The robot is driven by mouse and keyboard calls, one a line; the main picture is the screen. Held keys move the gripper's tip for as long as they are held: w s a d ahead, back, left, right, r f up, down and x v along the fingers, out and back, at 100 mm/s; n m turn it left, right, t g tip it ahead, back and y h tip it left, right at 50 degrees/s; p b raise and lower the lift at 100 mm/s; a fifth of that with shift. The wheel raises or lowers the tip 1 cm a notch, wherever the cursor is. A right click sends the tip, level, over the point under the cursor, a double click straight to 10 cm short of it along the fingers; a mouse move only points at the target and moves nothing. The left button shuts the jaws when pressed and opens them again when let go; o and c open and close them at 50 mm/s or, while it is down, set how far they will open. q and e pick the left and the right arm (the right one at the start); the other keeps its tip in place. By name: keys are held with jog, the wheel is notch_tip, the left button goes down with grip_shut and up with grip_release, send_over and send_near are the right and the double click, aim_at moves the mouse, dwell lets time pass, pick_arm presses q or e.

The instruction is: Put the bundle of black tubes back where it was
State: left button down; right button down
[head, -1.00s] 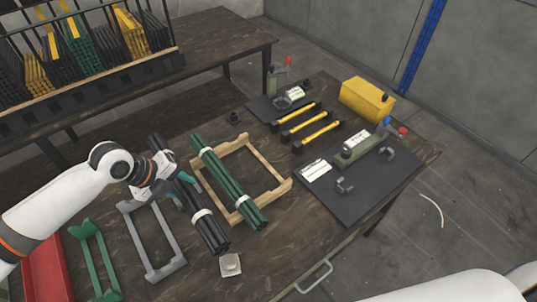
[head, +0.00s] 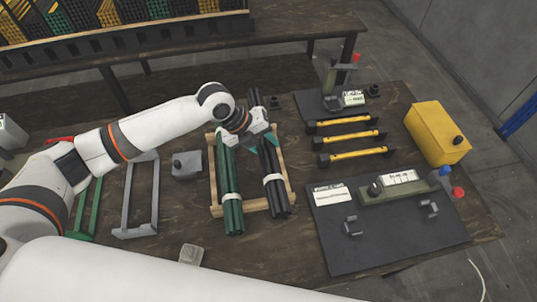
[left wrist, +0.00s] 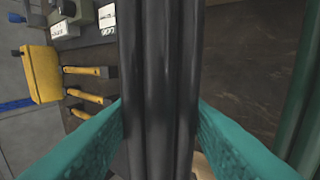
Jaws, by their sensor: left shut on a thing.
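My left gripper (head: 261,147) is shut around the bundle of black tubes (head: 277,196), which has a white band near its front end. In the left wrist view, the black tubes (left wrist: 160,80) run lengthwise between the teal fingers. The bundle lies over the right part of the wooden frame (head: 254,207), to the right of the green tube bundle (head: 230,185). I cannot tell whether the black tubes touch the frame or hang above it. My right gripper is not in view.
A grey frame (head: 134,233) and a green frame (head: 93,205) stand to the left, with a grey block (head: 187,165) beside them. Yellow-and-black tools (head: 347,137), a black mat (head: 390,252) with a press and a yellow box (head: 437,131) are on the right.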

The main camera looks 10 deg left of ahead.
pick_arm(q)
jog(key=shift+w+f+p, duration=0.1)
jog(key=shift+f+p, duration=0.2)
jog(key=shift+f, duration=2.55)
jog(key=shift+d+f, duration=0.1)
jog(key=shift+f, duration=0.05)
jog(key=c, duration=1.3)
grip_release()
jog(key=shift+f, duration=0.2)
jog(key=o, duration=0.5)
jog(key=shift+r, duration=0.1)
jog(key=shift+r, duration=0.35)
jog(key=b+v, duration=0.1)
jog(key=v, duration=1.1)
